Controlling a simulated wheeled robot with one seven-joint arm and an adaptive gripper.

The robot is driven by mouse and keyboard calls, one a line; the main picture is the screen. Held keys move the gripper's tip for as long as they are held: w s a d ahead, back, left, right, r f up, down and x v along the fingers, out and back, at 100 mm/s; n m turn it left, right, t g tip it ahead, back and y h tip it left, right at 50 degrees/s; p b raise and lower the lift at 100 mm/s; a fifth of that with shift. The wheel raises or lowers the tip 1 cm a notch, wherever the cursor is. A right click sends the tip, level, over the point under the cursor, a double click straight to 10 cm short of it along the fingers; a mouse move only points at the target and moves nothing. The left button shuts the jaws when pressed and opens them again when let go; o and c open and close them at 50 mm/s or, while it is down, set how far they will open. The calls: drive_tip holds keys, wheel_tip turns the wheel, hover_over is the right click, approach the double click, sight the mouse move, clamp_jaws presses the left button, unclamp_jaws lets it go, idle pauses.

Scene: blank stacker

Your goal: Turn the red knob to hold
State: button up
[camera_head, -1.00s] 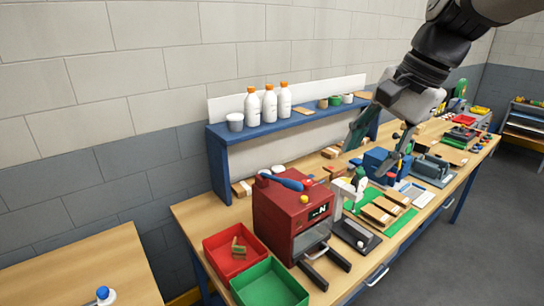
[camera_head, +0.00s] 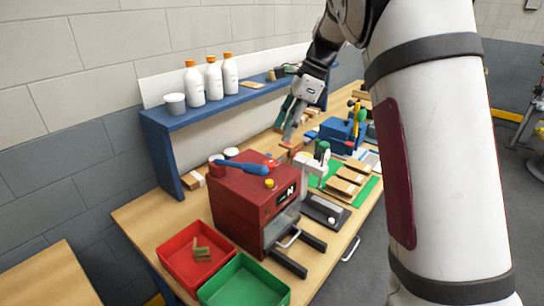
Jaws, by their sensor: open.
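A red box-shaped machine (camera_head: 240,208) stands on the bench, with a dark panel on its front marked with a white "N". On its top are a blue-handled tool or lever (camera_head: 246,168), a red round part (camera_head: 216,160) at its left end, a small red part (camera_head: 271,162) near its right end, and a yellow knob (camera_head: 269,183) at the front edge. I cannot tell which red part is the knob, nor read any "hold" mark. My gripper (camera_head: 285,132) is open and empty, pointing down behind and to the right of the machine, apart from it.
A red bin (camera_head: 172,268) with small pieces and a green bin (camera_head: 265,290) stand before the machine. A blue shelf (camera_head: 200,118) with white bottles (camera_head: 213,80) is behind. Wooden blocks (camera_head: 345,183) and a blue device (camera_head: 338,133) crowd the right.

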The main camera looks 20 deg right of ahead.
sight(270, 163)
drive_tip(key=p+x, duration=0.2)
drive_tip(key=x, duration=0.7)
drive_tip(key=shift+a+f, duration=0.15)
drive_tip(key=shift+f, duration=0.25)
clamp_jaws()
